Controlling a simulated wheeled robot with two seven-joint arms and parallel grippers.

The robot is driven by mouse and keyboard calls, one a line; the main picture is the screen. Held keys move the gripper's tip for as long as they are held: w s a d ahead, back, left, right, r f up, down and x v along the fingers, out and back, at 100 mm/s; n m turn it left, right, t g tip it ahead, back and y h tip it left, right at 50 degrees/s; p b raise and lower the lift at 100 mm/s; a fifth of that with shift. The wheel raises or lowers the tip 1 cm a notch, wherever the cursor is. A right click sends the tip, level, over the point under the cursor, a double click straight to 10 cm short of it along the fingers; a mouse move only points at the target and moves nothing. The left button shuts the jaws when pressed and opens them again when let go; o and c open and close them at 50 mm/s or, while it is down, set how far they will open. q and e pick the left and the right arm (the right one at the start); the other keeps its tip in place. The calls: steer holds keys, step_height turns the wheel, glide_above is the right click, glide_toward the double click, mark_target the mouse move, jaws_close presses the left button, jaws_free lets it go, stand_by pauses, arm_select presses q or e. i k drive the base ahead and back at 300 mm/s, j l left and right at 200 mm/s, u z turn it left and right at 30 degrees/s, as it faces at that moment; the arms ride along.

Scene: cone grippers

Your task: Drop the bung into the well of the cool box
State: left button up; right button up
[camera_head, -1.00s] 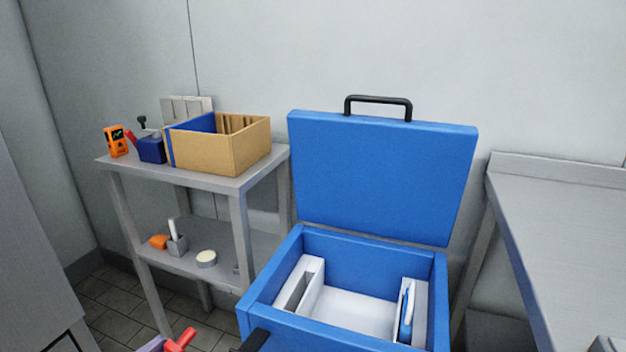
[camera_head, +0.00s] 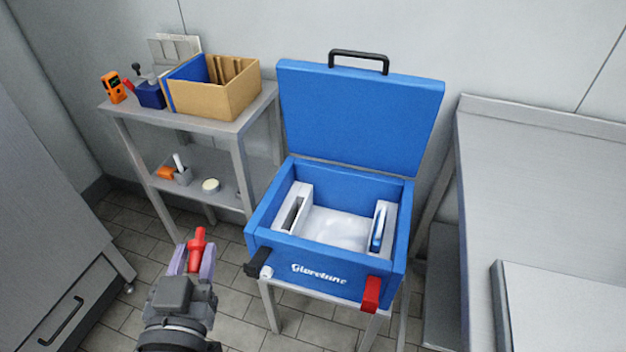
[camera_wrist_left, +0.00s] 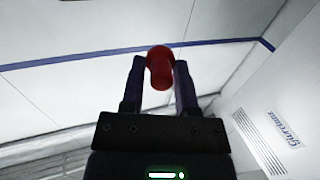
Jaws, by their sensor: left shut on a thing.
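My left gripper (camera_head: 195,262) is shut on a red bung (camera_head: 197,250), held above the floor to the left of the cool box. In the left wrist view the bung (camera_wrist_left: 160,68) sticks up between the fingertips. The blue cool box (camera_head: 340,262) stands on a stand with its lid (camera_head: 360,115) open and upright behind. Inside, a white slotted holder (camera_head: 293,212) is on the left. Another white holder (camera_head: 390,228) on the right has a blue and white item in it. The bright white well floor (camera_head: 340,222) lies between them. My right gripper is not in view.
A black part (camera_head: 256,269) and a red part (camera_head: 371,294) jut from the box's front. A shelf stand (camera_head: 225,123) at the back left bears a cardboard box (camera_head: 225,97) and an orange device (camera_head: 115,88). A grey bench (camera_head: 530,190) is at right.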

mark_target(363, 224)
steer(key=i+j+z, duration=0.2)
steer(key=z, duration=0.25)
steer(key=i+j+z, duration=0.1)
steer(key=j+z, duration=1.65)
steer(key=k+j+z, duration=0.1)
steer(key=j+z, duration=0.35)
steer(key=k+j+z, duration=0.15)
steer(key=z, duration=0.3)
steer(key=k+j+z, duration=0.25)
steer(key=z, duration=0.15)
steer(key=j, duration=0.1)
